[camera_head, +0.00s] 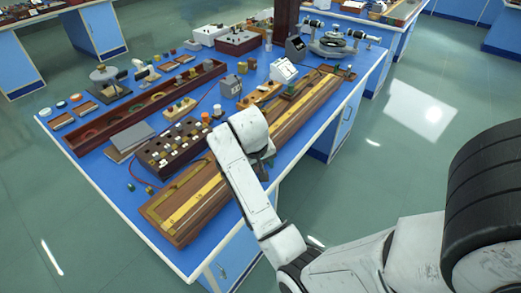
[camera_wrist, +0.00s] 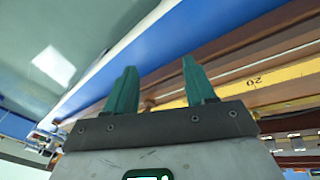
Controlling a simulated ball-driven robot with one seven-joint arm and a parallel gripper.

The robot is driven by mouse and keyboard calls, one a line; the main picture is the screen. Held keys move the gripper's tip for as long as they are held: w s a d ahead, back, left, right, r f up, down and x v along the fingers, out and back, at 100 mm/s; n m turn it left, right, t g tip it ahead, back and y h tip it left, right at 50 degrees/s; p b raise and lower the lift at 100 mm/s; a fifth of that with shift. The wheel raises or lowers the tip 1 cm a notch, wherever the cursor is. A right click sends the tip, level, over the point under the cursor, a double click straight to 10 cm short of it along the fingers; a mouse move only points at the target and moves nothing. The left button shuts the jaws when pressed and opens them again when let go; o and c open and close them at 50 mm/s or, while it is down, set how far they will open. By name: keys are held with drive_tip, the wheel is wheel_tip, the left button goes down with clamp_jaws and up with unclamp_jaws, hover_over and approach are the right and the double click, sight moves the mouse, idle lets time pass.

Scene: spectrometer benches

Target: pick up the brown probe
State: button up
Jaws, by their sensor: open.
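My gripper (camera_wrist: 159,63) is open in the wrist view, its two green fingers apart. A small brown rounded piece (camera_wrist: 149,104) shows low between the fingers; I cannot tell whether it is the brown probe, or whether it touches a finger. Behind the fingers runs a long wooden board with a yellow scale (camera_wrist: 284,86). In the head view this board (camera_head: 187,208) lies along the near right edge of the blue bench (camera_head: 130,218). My gripper (camera_head: 264,160) is mostly hidden by my arm there, over the middle of the board. No probe is clearly visible in the head view.
A dark box with several knobs (camera_head: 157,160) stands left of the board. A white meter (camera_head: 283,72) and a grey box (camera_head: 230,87) stand beyond. A long red-brown tray (camera_head: 90,140) lies further left. The floor right of the bench is clear.

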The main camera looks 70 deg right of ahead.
drive_tip(key=w+d+r+m+b, duration=0.1)
drive_tip(key=d, duration=0.1)
drive_tip(key=w+d+r+m+y+b, duration=0.1)
drive_tip(key=d+r, duration=0.1)
drive_tip(key=d, duration=0.1)
drive_tip(key=w+d+r+m, duration=0.1)
drive_tip(key=d+m, duration=0.1)
drive_tip(key=d, duration=0.1)
drive_tip(key=shift+w+d+r+b, duration=0.1)
drive_tip(key=shift+d+r+b, duration=0.15)
drive_tip(key=shift+b, duration=0.15)
drive_tip(key=d+r, duration=0.1)
drive_tip(key=w+d+r+m+y+b, duration=0.1)
drive_tip(key=r, duration=0.1)
drive_tip(key=w+d+r+m+y, duration=0.1)
drive_tip(key=shift+d+r+b, duration=0.25)
drive_tip(key=shift+r+b, duration=0.1)
drive_tip(key=shift+b, duration=0.05)
wheel_tip(320, 180, down, 5)
drive_tip(key=shift+f, duration=0.15)
drive_tip(key=shift+s+a+f+p, duration=0.15)
drive_tip(key=shift+f+p, duration=0.1)
drive_tip(key=shift+f, duration=1.05)
drive_tip(key=shift+s+d+f+p, duration=0.1)
drive_tip(key=shift+f+p, duration=0.1)
drive_tip(key=shift+f, duration=1.1)
drive_tip(key=shift+c, duration=0.4)
clamp_jaws()
